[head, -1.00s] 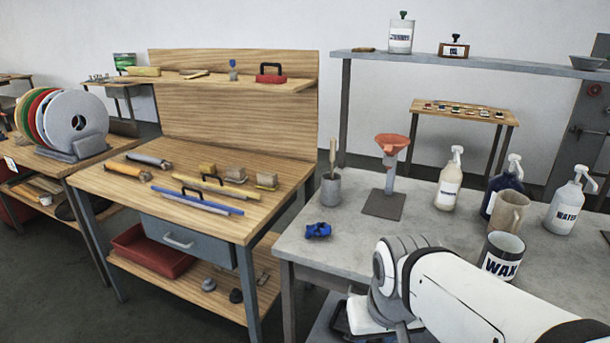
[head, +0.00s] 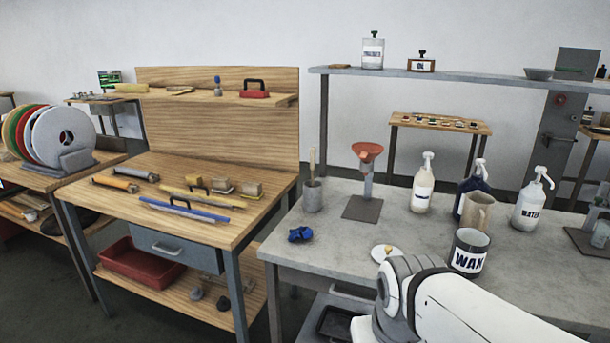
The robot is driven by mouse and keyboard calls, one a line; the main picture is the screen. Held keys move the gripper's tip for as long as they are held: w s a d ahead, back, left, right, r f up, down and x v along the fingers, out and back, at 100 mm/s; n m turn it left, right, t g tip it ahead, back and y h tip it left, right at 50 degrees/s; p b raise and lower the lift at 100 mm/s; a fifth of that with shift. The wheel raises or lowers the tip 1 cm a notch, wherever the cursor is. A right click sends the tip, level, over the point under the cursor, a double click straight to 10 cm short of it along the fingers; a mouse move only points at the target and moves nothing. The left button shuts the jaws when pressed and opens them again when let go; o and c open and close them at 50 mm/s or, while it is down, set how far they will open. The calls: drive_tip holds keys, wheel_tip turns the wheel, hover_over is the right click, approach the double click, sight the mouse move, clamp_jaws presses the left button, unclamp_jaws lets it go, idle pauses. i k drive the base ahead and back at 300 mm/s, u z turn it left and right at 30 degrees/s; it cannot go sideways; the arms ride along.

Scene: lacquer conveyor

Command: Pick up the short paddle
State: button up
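A thin wooden handle (head: 313,158) stands upright in a grey cup (head: 313,197) at the left of the grey table. Its lower part is hidden in the cup, so I cannot tell whether it is the short paddle. No other thing shows clearly as a short paddle. My white arm reaches in from the lower right in front of the grey table's front edge. My gripper is not visible.
A wooden bench (head: 110,205) with tools stands left.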

sight(313, 150)
drive_tip(key=z, duration=0.1)
drive_tip(key=i, duration=0.8)
drive_tip(key=z, duration=1.1)
